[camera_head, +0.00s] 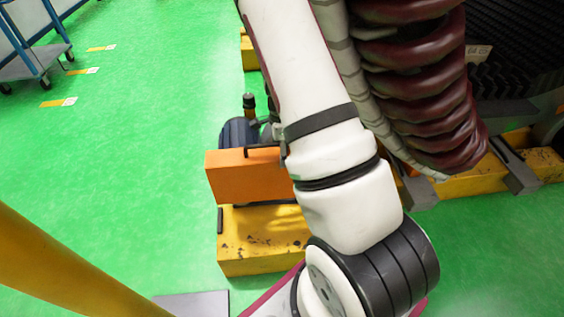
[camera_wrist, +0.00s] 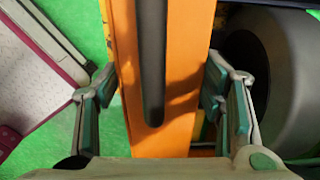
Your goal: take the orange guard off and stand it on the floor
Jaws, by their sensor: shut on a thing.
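The orange guard (camera_head: 240,180) is a box-like cover with a dark handle (camera_head: 262,151) on top. It stands upright at the yellow base (camera_head: 262,240), left of my forearm; I cannot tell whether it rests there or is slightly raised. In the wrist view the guard (camera_wrist: 185,110) runs up the middle, its dark handle (camera_wrist: 153,70) along it. My gripper (camera_wrist: 160,88) has one finger at each side of the guard and is shut on it. In the head view my arm hides the gripper and the guard's right end.
A dark blue motor (camera_head: 236,133) sits just behind the guard. Large dark red coils (camera_head: 415,90) and yellow supports (camera_head: 475,182) stand to the right. A yellow post (camera_head: 60,255) crosses the lower left. Green floor (camera_head: 120,160) is open at left, with a blue cart (camera_head: 40,62) far back.

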